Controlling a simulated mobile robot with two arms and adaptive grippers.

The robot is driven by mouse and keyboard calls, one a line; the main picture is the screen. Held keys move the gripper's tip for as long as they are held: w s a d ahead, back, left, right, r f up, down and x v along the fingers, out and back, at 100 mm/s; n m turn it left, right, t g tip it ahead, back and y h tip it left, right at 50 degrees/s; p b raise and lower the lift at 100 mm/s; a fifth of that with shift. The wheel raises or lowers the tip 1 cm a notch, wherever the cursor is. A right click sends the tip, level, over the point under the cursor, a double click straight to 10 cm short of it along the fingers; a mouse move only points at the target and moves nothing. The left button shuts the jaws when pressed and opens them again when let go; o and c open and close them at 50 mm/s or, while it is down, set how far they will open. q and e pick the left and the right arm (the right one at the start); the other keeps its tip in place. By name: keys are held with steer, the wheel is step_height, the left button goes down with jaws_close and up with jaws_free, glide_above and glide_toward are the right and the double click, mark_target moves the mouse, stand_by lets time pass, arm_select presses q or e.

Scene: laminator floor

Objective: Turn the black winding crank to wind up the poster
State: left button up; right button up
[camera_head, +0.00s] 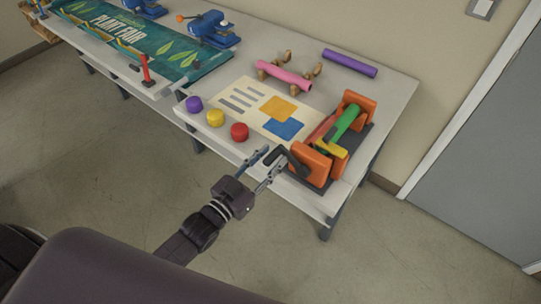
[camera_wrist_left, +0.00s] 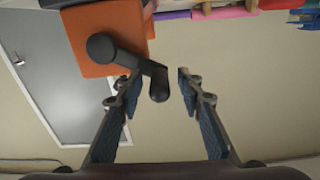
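The winder (camera_head: 324,182) has orange end blocks, a green roller (camera_head: 345,120) and a dark base, and stands at the table's right end. Its black winding crank (camera_head: 291,159) is on the near orange block. The cream poster (camera_head: 248,106), with grey bars and orange and blue shapes, lies flat beside the winder. My left gripper (camera_head: 270,162) is open at the crank. In the left wrist view the crank's handle (camera_wrist_left: 158,85) appears between the open fingertips (camera_wrist_left: 157,80), with gaps on both sides. Its depth between them is unclear. My right gripper is out of view.
Purple (camera_head: 194,104), yellow (camera_head: 215,117) and red (camera_head: 239,131) knobs sit along the table's front edge. A pink roll (camera_head: 284,75) on wooden stands and a purple roll (camera_head: 350,63) lie behind. A green banner (camera_head: 140,45) lies left. The floor in front is clear.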

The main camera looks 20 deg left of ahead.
arm_select(q)
steer(key=shift+w+d, duration=0.1)
steer(key=shift+w, duration=0.05)
steer(key=shift+c, duration=0.2)
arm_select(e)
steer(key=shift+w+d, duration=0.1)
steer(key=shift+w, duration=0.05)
arm_select(q)
jaws_close()
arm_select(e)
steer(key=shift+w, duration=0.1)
arm_select(q)
steer(key=shift+r, duration=0.1)
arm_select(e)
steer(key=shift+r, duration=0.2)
